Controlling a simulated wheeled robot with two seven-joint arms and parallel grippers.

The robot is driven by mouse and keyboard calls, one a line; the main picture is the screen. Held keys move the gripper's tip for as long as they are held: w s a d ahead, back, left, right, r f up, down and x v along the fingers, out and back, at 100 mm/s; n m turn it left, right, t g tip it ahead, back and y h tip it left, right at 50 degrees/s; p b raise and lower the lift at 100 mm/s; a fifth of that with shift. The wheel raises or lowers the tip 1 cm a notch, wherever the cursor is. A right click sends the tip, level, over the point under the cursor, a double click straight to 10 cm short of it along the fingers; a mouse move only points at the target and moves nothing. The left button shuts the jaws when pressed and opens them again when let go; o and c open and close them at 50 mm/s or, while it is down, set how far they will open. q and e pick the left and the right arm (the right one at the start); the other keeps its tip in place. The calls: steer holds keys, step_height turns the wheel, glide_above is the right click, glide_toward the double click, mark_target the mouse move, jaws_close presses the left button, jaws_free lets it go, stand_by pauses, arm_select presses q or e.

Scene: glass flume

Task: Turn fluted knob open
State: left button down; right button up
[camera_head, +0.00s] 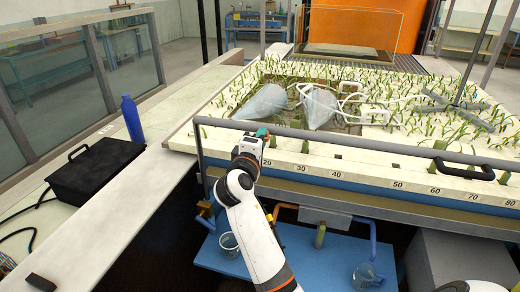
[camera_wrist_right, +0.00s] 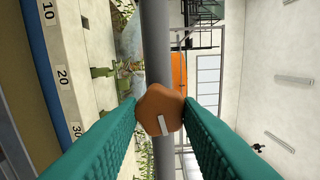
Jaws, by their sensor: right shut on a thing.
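The fluted knob (camera_wrist_right: 158,106) is orange with a scalloped rim and a white bar mark on its face. In the right wrist view it sits in front of a grey pipe, and the bar is slightly tilted from the picture's vertical. My right gripper (camera_head: 263,133) is at the front rail of the flume, near the 20 mark. Its two teal fingers close on the knob from both sides in the wrist view. In the head view the gripper hides the knob. My left gripper is not in view.
The grey rail (camera_head: 350,145) runs along the flume's front edge. A black box (camera_head: 95,168) and a blue bottle (camera_head: 132,119) stand at left. A blue shelf (camera_head: 320,262) with cups is below.

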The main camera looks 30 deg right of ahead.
steer(key=shift+m+b, duration=0.75)
steer(key=shift+m, duration=0.35)
steer(key=o, duration=1)
steer(key=shift+c, duration=0.2)
